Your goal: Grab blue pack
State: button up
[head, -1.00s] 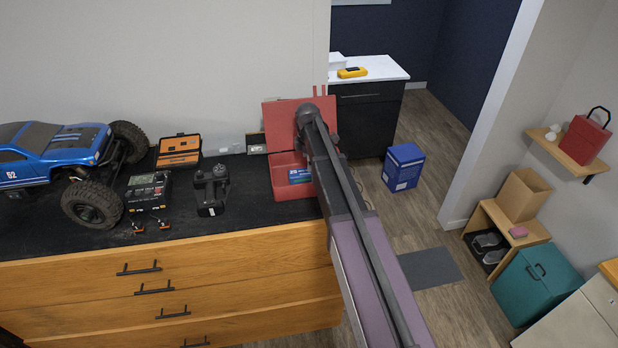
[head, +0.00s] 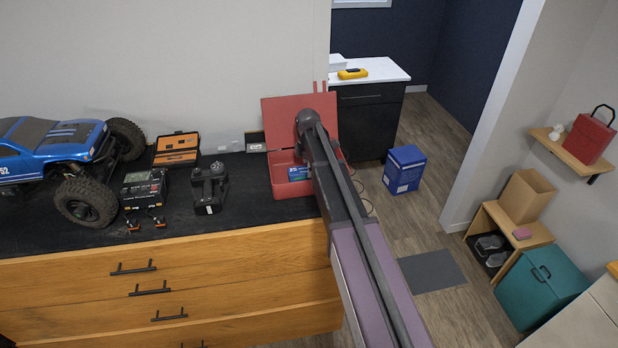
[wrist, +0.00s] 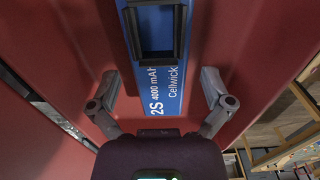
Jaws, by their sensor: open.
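The blue pack (head: 296,174) lies inside an open red box (head: 285,191) on the black worktop, partly hidden by my arm in the head view. In the wrist view the blue pack (wrist: 154,92) runs up the middle, with white lettering reading 2S 4000 mAh and a black square frame over its upper part. My gripper (wrist: 160,80) is open, one finger on each side of the pack, with gaps between fingers and pack. The red box floor (wrist: 60,60) spreads around it. The gripper is hidden behind my arm in the head view.
The red lid (head: 283,118) stands raised at the back. A black device (head: 209,186), a charger (head: 144,190), an orange case (head: 176,150) and a blue crawler (head: 60,155) are to the left. A blue carton (head: 404,171) stands on the floor to the right.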

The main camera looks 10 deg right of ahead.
jog(key=shift+f+b, duration=0.4)
jog(key=shift+f, duration=0.25)
jog(key=c, duration=1.3)
